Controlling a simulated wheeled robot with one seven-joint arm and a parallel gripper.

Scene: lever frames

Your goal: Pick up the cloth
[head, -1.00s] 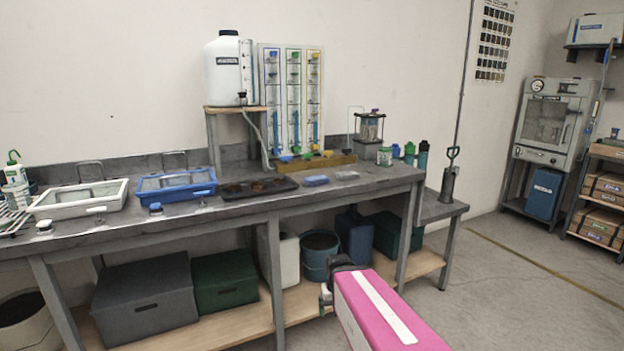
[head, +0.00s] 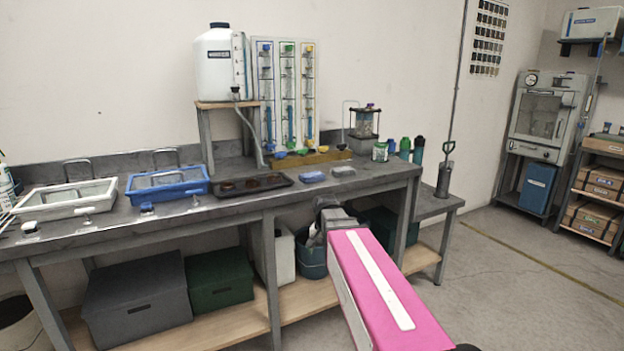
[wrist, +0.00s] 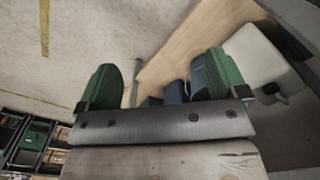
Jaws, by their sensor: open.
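Two small flat items lie side by side on the grey bench right of the dark tray: a blue one (head: 312,176) and a paler grey one (head: 343,171). Either may be the cloth; they are too small to tell. My gripper (wrist: 161,82) shows in the wrist view with its two green fingers wide apart and nothing between them. In the head view the end of my pink arm is in front of the bench, below the flat items. Its fingers cannot be made out there. The wrist view shows no cloth, only the lower shelf and floor.
The bench (head: 110,228) carries a white framed tray (head: 62,200), a blue framed tray (head: 168,184) and a dark tray (head: 218,188). A white tank (head: 218,75) and a tube panel (head: 287,90) stand behind. Bins sit on the lower shelf. Floor at right is clear.

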